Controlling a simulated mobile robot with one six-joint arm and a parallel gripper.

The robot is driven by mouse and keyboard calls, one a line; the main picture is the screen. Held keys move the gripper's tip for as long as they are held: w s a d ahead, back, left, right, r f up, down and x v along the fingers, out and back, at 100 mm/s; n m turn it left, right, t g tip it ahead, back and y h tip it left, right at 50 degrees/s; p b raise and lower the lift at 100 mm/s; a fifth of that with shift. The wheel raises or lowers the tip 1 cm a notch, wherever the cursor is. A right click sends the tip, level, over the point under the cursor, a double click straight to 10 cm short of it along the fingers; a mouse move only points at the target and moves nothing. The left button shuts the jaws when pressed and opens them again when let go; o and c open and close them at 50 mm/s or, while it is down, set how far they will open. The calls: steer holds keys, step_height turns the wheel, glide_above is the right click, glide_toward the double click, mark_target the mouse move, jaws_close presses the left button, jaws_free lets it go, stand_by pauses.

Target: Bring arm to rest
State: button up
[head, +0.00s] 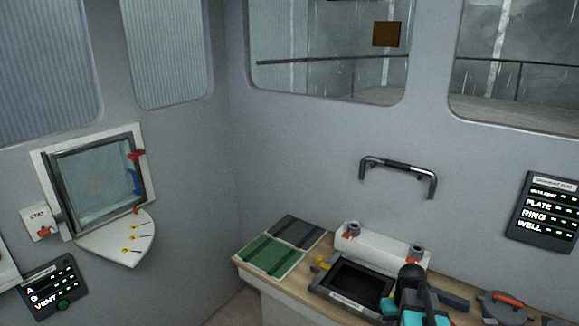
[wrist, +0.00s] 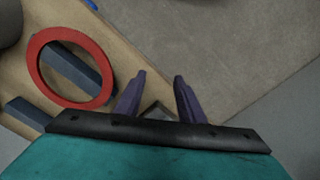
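My arm, black and teal, shows at the lower right of the head view, over the wooden counter (head: 248,272). Its fingertips cannot be made out there. In the wrist view my gripper (wrist: 159,76) has two purple fingers standing apart with nothing between them. It is open and empty. The fingers point past the edge of the counter (wrist: 88,40) toward a grey floor. A red ring (wrist: 34,72) lies to their left, apart from them, with a blue-grey bar (wrist: 78,68) showing through it.
The counter carries a green mat (head: 270,257), a dark mat (head: 298,231), a black tray (head: 318,287) and a white block (head: 385,252). A black grab handle (head: 398,166) is on the wall above. A framed hatch (head: 98,180) stands on the left wall.

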steer(key=s+a+f, duration=0.2)
steer(key=a+f, duration=0.2)
steer(key=a, duration=0.5)
steer(key=s+a+f, duration=0.1)
steer(key=a+f, duration=0.3)
steer(key=a, duration=0.4)
steer(key=s+f+g+b, duration=0.5)
steer(key=s+f+b, duration=0.6)
steer(key=s+f, duration=1.5)
step_height(320, 180, down, 3)
steer(key=shift+s+f+g, duration=0.1)
steer(key=shift+s+g, duration=0.05)
steer(key=shift+g, duration=0.25)
